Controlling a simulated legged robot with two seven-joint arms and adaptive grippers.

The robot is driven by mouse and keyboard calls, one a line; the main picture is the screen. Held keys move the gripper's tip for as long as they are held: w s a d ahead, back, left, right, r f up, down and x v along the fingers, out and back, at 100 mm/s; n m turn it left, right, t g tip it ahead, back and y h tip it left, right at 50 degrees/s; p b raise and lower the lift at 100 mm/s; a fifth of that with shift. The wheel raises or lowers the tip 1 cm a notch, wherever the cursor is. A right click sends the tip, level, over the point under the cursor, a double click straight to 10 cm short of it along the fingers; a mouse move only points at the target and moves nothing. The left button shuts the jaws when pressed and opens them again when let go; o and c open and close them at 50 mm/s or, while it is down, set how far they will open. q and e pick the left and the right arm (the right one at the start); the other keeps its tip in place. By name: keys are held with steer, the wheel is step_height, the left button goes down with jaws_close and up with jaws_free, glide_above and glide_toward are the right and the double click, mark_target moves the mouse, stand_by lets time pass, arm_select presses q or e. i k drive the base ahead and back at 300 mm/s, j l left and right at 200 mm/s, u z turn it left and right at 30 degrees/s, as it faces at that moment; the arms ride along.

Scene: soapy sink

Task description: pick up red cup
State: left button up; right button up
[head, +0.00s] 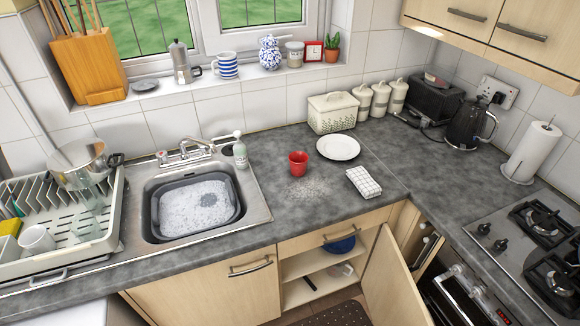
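The red cup (298,163) stands upright on the grey countertop (250,247), to the right of the sink. Its open top faces up and nothing covers it. Neither of my grippers shows in the head view, so I cannot see what state they are in.
A white plate (338,147) and a checked cloth (363,182) lie right of the cup. A soap bottle (240,155) stands at the sink (254,209), which holds a grey basin (154,209) of suds. A cupboard door (392,285) hangs open below.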

mark_target(298, 161)
steer(key=l+u, duration=0.4)
steer(key=i+l+u, duration=0.1)
steer(key=l+u, duration=0.15)
steer(key=u, duration=0.15)
steer(key=l+u, duration=0.3)
steer(key=u, duration=0.15)
